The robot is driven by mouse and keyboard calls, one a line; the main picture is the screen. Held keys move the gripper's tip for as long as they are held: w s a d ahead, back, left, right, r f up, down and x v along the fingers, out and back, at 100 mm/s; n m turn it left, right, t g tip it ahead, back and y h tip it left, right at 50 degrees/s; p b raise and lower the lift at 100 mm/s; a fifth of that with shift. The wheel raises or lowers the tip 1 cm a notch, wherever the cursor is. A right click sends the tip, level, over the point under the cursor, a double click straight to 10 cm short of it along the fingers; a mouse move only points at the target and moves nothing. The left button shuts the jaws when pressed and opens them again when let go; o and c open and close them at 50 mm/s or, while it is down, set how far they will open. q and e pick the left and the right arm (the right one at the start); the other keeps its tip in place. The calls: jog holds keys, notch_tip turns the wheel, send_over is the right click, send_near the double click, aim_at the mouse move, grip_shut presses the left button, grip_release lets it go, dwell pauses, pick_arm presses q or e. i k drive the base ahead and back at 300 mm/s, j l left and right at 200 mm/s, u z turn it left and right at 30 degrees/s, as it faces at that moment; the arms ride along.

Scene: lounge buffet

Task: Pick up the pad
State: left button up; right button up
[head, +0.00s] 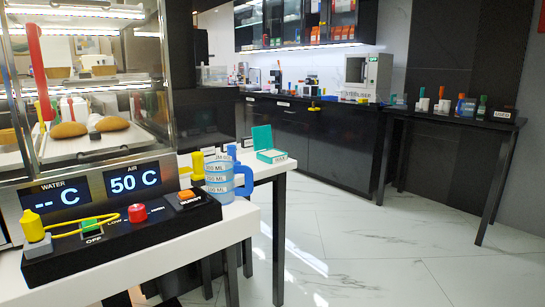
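I cannot tell for certain which thing is the pad. A small teal and white box (272,156) with its teal lid raised sits on the white tabletop just right of the warming cabinet; the lettering on its front is too small to read surely. Neither of my grippers shows in the head view.
A clear measuring jug (218,176) with a blue handle stands left of the box. The glass warming cabinet (108,130) and its black control panel (120,240) fill the left. A dark side table (455,117) with small items stands at right. The marble floor (380,240) between is clear.

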aim_at(230, 149)
jog(key=z, duration=0.5)
jog(key=i+l+z, duration=0.2)
jog(key=i+z, duration=0.6)
jog(key=i, duration=1.1)
jog(key=i+l, duration=0.15)
jog(key=i, duration=0.95)
jog(key=i+u, duration=0.1)
jog(key=i, duration=0.95)
